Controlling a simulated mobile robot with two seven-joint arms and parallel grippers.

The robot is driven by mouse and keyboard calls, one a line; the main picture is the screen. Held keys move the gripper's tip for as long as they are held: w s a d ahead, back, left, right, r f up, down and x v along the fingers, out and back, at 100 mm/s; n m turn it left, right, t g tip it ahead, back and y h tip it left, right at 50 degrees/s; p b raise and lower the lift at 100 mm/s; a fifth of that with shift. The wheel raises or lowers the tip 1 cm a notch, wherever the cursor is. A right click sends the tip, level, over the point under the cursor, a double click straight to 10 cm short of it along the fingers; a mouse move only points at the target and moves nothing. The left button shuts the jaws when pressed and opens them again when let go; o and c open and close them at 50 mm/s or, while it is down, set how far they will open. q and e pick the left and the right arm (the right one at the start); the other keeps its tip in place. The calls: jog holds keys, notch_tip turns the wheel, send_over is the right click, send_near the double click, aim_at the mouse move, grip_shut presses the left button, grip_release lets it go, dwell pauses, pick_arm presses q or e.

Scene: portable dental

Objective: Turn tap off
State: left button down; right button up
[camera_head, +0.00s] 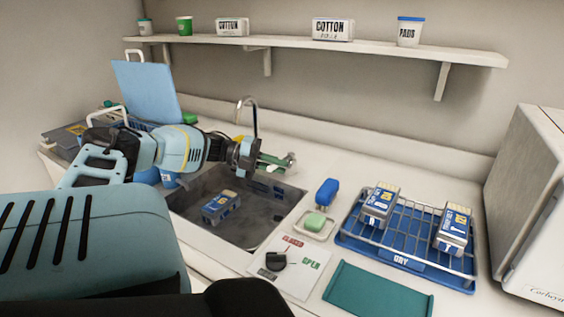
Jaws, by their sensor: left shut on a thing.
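The chrome tap (248,112) arches up behind the sink (255,228). I cannot make out a stream of water from it. A white plate (296,278) in front of the sink carries a black knob (275,261), with red lettering above it and green lettering to its right. Which label the knob points at is unclear. My left gripper (279,163) is above the back of the sink, just right of the tap and well away from the knob. It is shut on a small green thing (268,159), mostly hidden by the gripper. My right gripper is not in view.
A blue-white block (221,207) is in the sink. A blue brush-like item (326,192) and green soap (315,221) lie beside it. A wire rack (410,235) holds two blocks. A teal mat (377,292) lies in front. A white box (535,220) stands right.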

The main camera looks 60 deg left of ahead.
pick_arm(q)
jog(key=shift+a, duration=0.1)
jog(key=shift+b, duration=0.3)
jog(key=shift+r, duration=0.1)
jog(key=c, duration=1.5)
grip_release()
jog(key=shift+s, duration=0.1)
